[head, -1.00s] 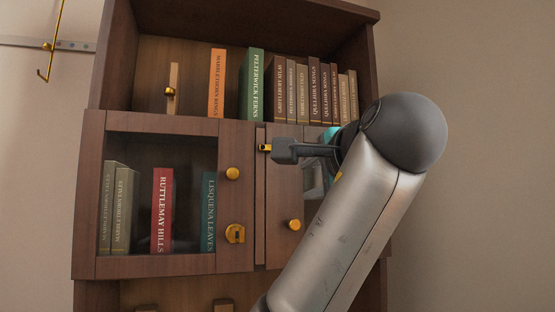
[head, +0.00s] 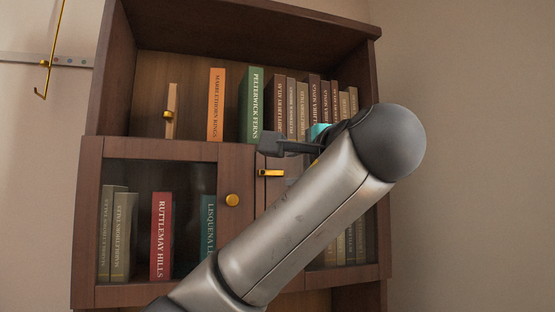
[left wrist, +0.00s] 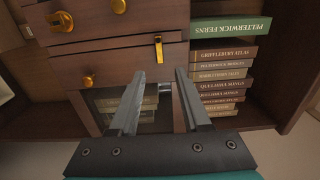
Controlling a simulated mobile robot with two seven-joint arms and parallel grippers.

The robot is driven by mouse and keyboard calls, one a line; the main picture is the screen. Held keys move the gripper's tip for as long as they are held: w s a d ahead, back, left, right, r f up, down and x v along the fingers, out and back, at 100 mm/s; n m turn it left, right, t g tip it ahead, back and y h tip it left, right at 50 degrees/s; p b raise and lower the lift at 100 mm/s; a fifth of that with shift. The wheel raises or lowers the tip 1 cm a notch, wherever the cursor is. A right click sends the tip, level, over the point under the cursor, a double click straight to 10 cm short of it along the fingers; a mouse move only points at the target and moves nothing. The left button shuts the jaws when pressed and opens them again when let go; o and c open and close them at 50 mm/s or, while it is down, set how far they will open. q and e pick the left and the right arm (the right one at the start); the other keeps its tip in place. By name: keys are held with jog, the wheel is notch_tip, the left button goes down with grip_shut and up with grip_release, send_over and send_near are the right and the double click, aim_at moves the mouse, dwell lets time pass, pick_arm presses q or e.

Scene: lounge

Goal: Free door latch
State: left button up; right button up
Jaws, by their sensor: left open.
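The brass latch (head: 271,172) is a small bar lying level across the upper part of the cabinet's middle frame. It also shows in the left wrist view (left wrist: 158,48), just beyond the fingertips. The right door (head: 345,247) is largely hidden by my arm; its round brass knob shows in the left wrist view (left wrist: 88,82). My left gripper (head: 270,142) is a little above the latch in the head view. In the left wrist view the gripper (left wrist: 160,77) has its fingers apart with nothing held between them. I cannot tell whether a finger touches the latch. My right gripper is not in view.
The glazed left door (head: 150,150) with its brass knob (head: 232,199) stands beside the latch. Books such as the green one (head: 252,105) line the open shelf above.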

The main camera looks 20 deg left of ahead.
aim_at(275, 173)
pick_arm(q)
jog(key=p+x, duration=0.1)
jog(key=x, duration=0.9)
jog(key=shift+f+p, duration=0.1)
jog(key=shift+p, duration=0.3)
jog(key=shift+c, duration=0.2)
grip_shut()
